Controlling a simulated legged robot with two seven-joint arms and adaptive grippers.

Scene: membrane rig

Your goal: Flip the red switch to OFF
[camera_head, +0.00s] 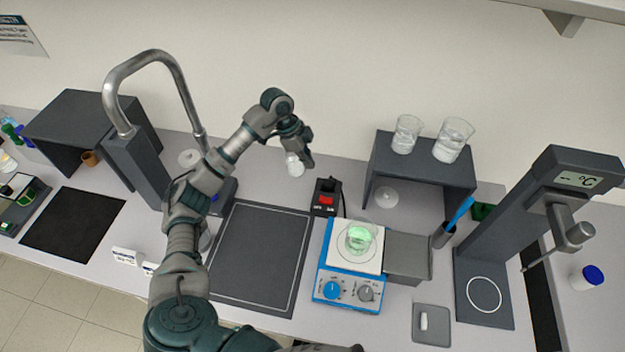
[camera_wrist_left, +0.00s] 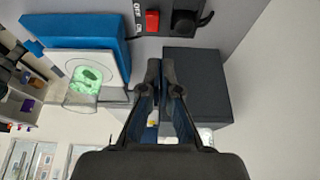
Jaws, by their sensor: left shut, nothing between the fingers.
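The red switch (camera_head: 326,200) sits on a small black box (camera_head: 327,188) on the bench, behind the blue stirrer. It also shows at the top of the wrist view (camera_wrist_left: 152,20), with OFF and ON lettering beside it. I cannot tell which way the rocker is tipped. My left gripper (camera_head: 309,161) is above and behind the box in the head view, apart from the switch. In the wrist view its fingertips (camera_wrist_left: 162,68) are together and empty, below the switch in the picture. My right gripper is not in view.
The blue-and-white stirrer (camera_head: 346,288) carries a beaker of green liquid (camera_head: 359,239) in front of the switch. A dark shelf (camera_head: 419,166) with two beakers stands to the right. A metal faucet (camera_head: 143,62) rises at left. The dark mat (camera_head: 258,257) is clear.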

